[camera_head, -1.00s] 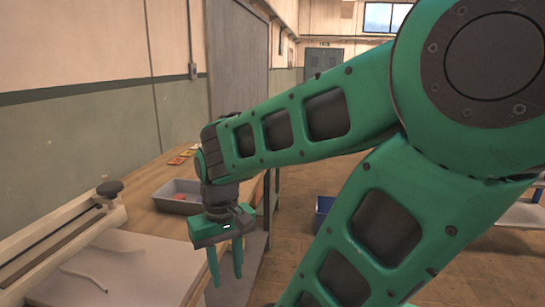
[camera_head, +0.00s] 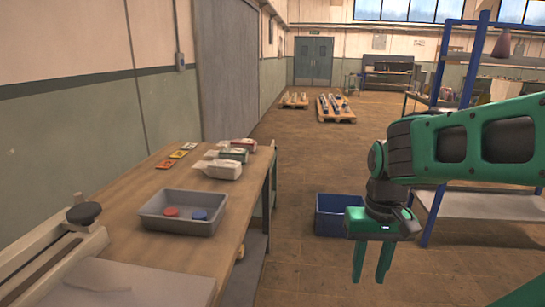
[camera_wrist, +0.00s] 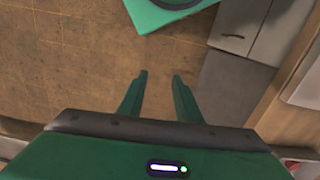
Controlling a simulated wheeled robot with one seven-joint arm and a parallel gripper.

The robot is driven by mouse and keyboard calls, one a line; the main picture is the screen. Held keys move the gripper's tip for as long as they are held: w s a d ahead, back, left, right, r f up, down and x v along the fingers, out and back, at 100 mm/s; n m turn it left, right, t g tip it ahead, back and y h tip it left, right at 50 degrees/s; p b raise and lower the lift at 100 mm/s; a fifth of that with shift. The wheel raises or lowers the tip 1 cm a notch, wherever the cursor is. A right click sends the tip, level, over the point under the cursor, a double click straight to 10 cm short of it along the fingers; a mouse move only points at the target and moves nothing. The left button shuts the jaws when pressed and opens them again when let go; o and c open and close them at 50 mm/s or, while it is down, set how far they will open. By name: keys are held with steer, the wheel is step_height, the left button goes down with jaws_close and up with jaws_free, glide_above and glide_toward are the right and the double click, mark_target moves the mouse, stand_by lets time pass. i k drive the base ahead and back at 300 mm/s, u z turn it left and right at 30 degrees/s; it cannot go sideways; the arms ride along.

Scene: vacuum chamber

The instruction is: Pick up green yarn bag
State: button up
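Three bags lie in a row at the right side of the wooden table in the head view. The middle one, a white bag with a green part (camera_head: 235,155), looks like the green yarn bag; it is partly hidden by the white bag (camera_head: 219,169) in front. A bag with a red part (camera_head: 245,145) lies behind it. My gripper (camera_head: 371,274) is open and empty, pointing down over the floor to the right of the table, well apart from the bags. Its two spread fingers (camera_wrist: 157,85) also show in the wrist view, with only floor between them.
A grey tray (camera_head: 180,224) with a red and a blue disc stands on the table (camera_head: 137,198). Several small coloured packets (camera_head: 183,151) lie behind it. A blue bin (camera_head: 331,216) stands on the floor near my gripper. A blue-framed shelf (camera_head: 478,205) is at right.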

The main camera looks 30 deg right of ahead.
mark_target(242, 155)
steer(key=z, duration=0.3)
steer(key=i, duration=0.5)
steer(key=u, duration=0.05)
steer(key=k, duration=0.5)
steer(key=z, duration=1.45)
steer(key=i, duration=1.65)
steer(key=u, duration=0.75)
